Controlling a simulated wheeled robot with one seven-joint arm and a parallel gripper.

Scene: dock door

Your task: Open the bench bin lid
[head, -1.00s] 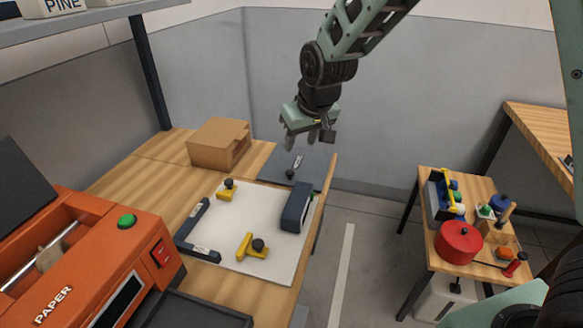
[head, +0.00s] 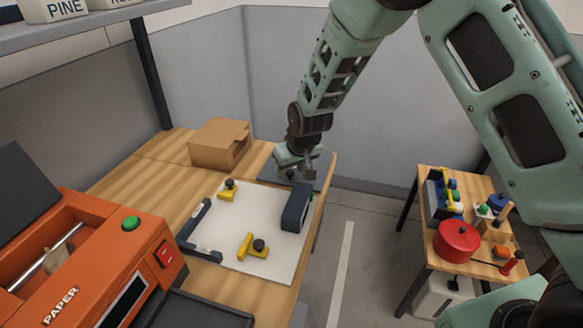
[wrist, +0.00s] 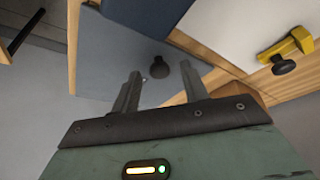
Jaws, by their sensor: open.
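The bin lid is a flat blue-grey panel (wrist: 105,65) set in the far end of the wooden bench. In the head view my arm's end covers most of it, and a strip of the lid (head: 266,171) shows at the left. A dark round knob (wrist: 160,69) stands on the lid in the wrist view. My gripper (head: 300,177) is over the lid, pointing down. In the wrist view my gripper (wrist: 162,76) is open and empty, with the knob in line between its fingertips. Whether the fingers reach the knob's height is unclear. The lid lies flat and closed.
A dark blue block (head: 296,208) stands on the white board (head: 222,238) close to the gripper. Yellow clamps (head: 246,246) sit on the board. A cardboard box (head: 218,145) is left of the lid. An orange machine (head: 100,245) stands front left.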

